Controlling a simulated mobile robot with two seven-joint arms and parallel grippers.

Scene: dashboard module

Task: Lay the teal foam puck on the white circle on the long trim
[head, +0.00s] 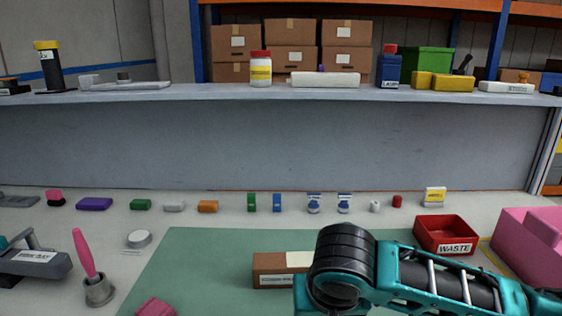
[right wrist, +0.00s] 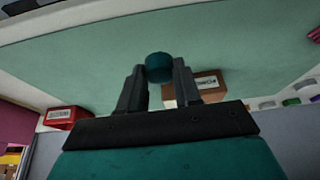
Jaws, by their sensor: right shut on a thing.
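In the right wrist view my right gripper (right wrist: 158,76) is shut on the teal foam puck (right wrist: 158,66), a small dark teal round piece held between the fingertips over the green mat. In the head view my right arm's links hide the gripper and the puck. I cannot make out the long trim or its white circle in either view. My left gripper is not in view.
A brown box with a white label (head: 270,268) stands on the green mat (head: 190,260), partly behind my right arm. A red waste bin (head: 446,236) and a pink bin (head: 535,245) are at right. Several small items line the back; a pink brush (head: 85,255) stands left.

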